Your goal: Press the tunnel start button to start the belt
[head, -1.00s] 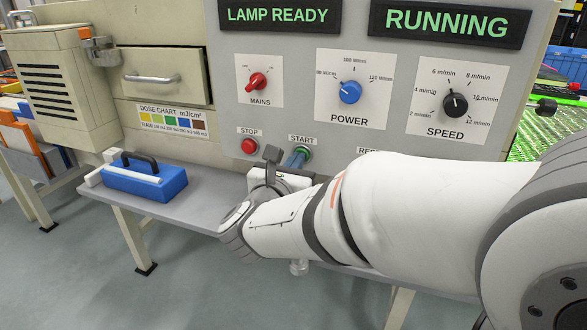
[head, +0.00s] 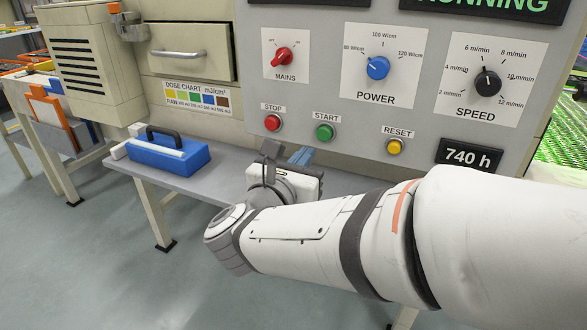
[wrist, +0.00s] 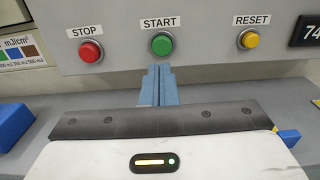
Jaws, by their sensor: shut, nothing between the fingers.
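The green START button (head: 325,132) is on the grey control panel, between the red STOP button (head: 272,123) and the yellow RESET button (head: 395,147). In the wrist view the green button (wrist: 162,44) is just above my fingertips. My gripper (head: 302,156) is shut and empty, its blue fingers together and pointing at the panel below the START button. In the wrist view my gripper (wrist: 157,70) appears apart from the button. The RUNNING sign (head: 490,4) is lit green and partly cut off by the frame top.
The panel also bears a MAINS knob (head: 283,57), POWER knob (head: 378,68), SPEED knob (head: 487,83) and an hour display (head: 469,156). A grey shelf (head: 215,187) runs below, with a blue block with a black handle (head: 170,155) at its left.

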